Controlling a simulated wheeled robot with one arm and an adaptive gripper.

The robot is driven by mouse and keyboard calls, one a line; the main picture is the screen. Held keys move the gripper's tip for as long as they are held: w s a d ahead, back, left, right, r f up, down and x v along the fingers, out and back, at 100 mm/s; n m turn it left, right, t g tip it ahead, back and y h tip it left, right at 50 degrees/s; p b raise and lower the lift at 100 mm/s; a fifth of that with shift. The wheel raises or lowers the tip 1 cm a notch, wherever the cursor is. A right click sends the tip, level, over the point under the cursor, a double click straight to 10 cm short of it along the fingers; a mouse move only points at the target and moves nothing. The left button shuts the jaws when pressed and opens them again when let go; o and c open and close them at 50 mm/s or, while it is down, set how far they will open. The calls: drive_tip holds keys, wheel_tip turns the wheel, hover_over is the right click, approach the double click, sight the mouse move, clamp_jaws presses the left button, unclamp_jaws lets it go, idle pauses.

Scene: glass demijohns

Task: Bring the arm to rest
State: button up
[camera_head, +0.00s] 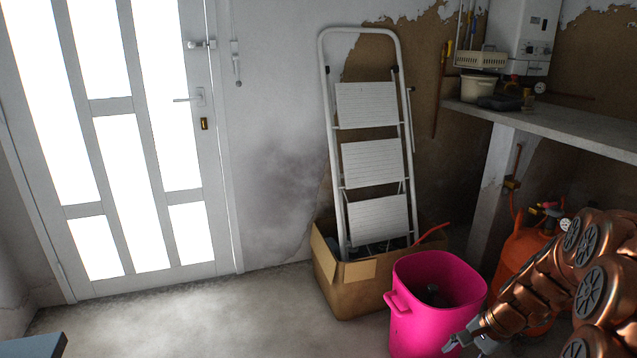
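My copper-coloured arm (536,296) reaches in from the lower right corner, its links folded close together. My gripper (462,340) is a small grey part at the end of the arm, low in the view, in front of the pink bucket (410,310). I cannot tell whether its fingers are open or shut, and I see nothing held in it. No glass demijohn shows in this view.
A cardboard box (352,290) stands by the wall, with a white stepladder (371,165) upright at it. An orange gas cylinder (520,258) is behind my arm, under a shelf (570,122). A glazed door (120,140) is at left. The floor (215,315) before it is clear.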

drive_tip(key=s+a+r+n+g+p, duration=0.1)
drive_tip(key=s+a+r+n+p, duration=0.2)
drive_tip(key=r, duration=0.4)
drive_tip(key=s+a+r+n+p, duration=0.1)
drive_tip(key=s+a+r+p, duration=0.1)
drive_tip(key=a+r+p, duration=0.4)
drive_tip(key=s+a+r+n+g+h+p, duration=0.1)
drive_tip(key=s+a+r+n+h+p, duration=0.1)
drive_tip(key=s+r+p, duration=0.6)
drive_tip(key=s+a+r+n+g+h+p, duration=0.1)
drive_tip(key=s+a+r+n+p, duration=0.3)
drive_tip(key=s+r, duration=1.1)
wheel_tip(320, 180, up, 6)
drive_tip(key=n+h+p, duration=0.1)
drive_tip(key=n+p, duration=0.2)
drive_tip(key=p, duration=0.2)
drive_tip(key=shift+s+a+f, duration=0.2)
drive_tip(key=shift+s, duration=0.1)
